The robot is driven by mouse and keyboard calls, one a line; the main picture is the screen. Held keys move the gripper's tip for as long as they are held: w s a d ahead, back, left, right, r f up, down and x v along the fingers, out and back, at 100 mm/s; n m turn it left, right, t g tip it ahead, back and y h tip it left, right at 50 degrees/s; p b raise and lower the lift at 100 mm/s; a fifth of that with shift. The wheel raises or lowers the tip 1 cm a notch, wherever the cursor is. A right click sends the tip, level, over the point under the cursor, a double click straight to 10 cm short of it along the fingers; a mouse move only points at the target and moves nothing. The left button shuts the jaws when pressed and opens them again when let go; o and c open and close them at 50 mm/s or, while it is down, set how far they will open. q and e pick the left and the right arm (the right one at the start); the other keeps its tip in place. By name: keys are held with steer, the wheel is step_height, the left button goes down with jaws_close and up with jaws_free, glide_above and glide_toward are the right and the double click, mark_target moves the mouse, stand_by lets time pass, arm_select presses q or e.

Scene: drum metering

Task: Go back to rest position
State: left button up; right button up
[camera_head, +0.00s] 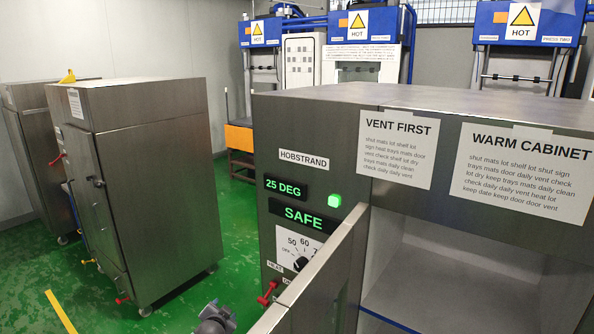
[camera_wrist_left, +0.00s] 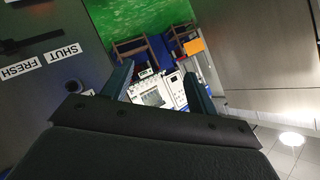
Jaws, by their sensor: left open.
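The warm cabinet (camera_head: 425,98) stands at the front right, marked HOBSTRAND. Its display (camera_head: 300,217) reads 25 DEG and SAFE, and a green lamp (camera_head: 335,200) is lit. Its door (camera_head: 330,284) stands open towards me, and the visible inside looks empty. My left gripper (camera_wrist_left: 157,80) is open in the left wrist view, with nothing between its fingers. A panel (camera_wrist_left: 60,35) with upside-down labels SHUT and FRESH and a dark lever is left of it. A grey part at the bottom edge of the head view may be my arm. My right gripper does not show.
A dial (camera_head: 303,262) and a red handle (camera_head: 268,292) are on the cabinet front. Two steel cabinets on castors, the nearer one (camera_head: 150,180) in full view, stand at the left. Blue presses (camera_head: 360,25) marked HOT line the back. Green floor (camera_head: 225,270) is clear between.

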arm_select(q)
steer(key=s+d+f+n+g, duration=0.2)
steer(key=s+f+n+g, duration=0.35)
steer(key=s+f, duration=2.05)
steer(key=s+d+f+g, duration=0.1)
steer(key=s+f, duration=0.4)
steer(key=s, duration=0.5)
steer(key=s+d+f+g+h, duration=0.1)
steer(key=s+d+f+g, duration=0.1)
steer(key=s, duration=0.8)
steer(key=s+d+f+g, duration=0.1)
steer(key=s+f+g, duration=0.2)
steer(key=s+f, duration=0.4)
steer(key=s, duration=0.3)
steer(key=shift+s+d+f, duration=0.2)
steer(key=shift+f, duration=0.15)
